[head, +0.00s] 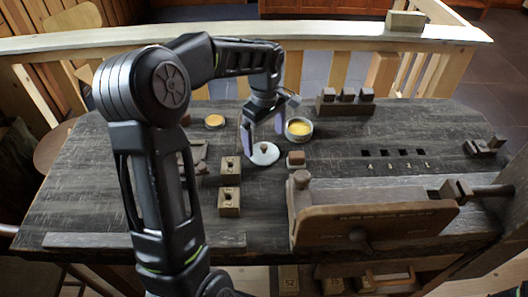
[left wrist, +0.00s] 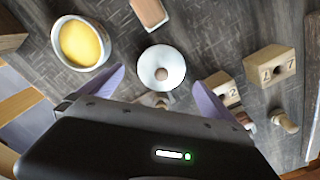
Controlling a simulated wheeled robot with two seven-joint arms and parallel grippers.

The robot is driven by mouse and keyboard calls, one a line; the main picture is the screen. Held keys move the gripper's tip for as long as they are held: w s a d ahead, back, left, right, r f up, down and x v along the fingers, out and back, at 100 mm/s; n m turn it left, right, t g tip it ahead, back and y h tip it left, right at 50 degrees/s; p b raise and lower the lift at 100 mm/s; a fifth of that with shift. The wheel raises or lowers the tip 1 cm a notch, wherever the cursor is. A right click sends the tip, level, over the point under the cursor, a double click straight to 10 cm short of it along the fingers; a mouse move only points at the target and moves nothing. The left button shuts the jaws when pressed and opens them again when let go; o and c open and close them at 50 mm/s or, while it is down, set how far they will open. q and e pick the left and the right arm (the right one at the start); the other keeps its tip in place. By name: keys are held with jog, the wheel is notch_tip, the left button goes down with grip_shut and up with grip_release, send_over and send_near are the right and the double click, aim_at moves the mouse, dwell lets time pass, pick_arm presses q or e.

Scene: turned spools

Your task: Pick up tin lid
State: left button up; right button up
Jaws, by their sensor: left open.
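The tin lid (head: 264,154) is a pale round disc with a brown knob in its middle. It lies flat on the dark wooden bench. It also shows in the left wrist view (left wrist: 153,60), just beyond the fingertips. My left gripper (head: 263,136) is open and empty, with its purple fingers pointing down close to the lid. In the left wrist view the fingers (left wrist: 160,85) are spread to either side of the lid's near edge, with no visible contact. An open round tin (head: 299,130) with yellow contents stands right of the gripper. My right gripper is not in view.
Numbered wooden blocks (head: 229,201) stand left and nearer. A vise-like wooden fixture (head: 375,222) fills the front right. A rack (head: 345,103) with several blocks stands behind. Bare bench lies around the lid's near side.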

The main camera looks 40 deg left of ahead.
aim_at(264, 146)
pick_arm(q)
notch_tip(264, 146, down, 4)
jog(key=shift+s+f+p, duration=0.1)
jog(key=shift+s+p, duration=0.05)
jog(key=shift+p, duration=0.15)
dwell(0.4)
jog(key=c, duration=1.3)
notch_tip(264, 146, up, 10)
jog(key=shift+r+b, duration=0.1)
jog(key=shift+b, duration=0.4)
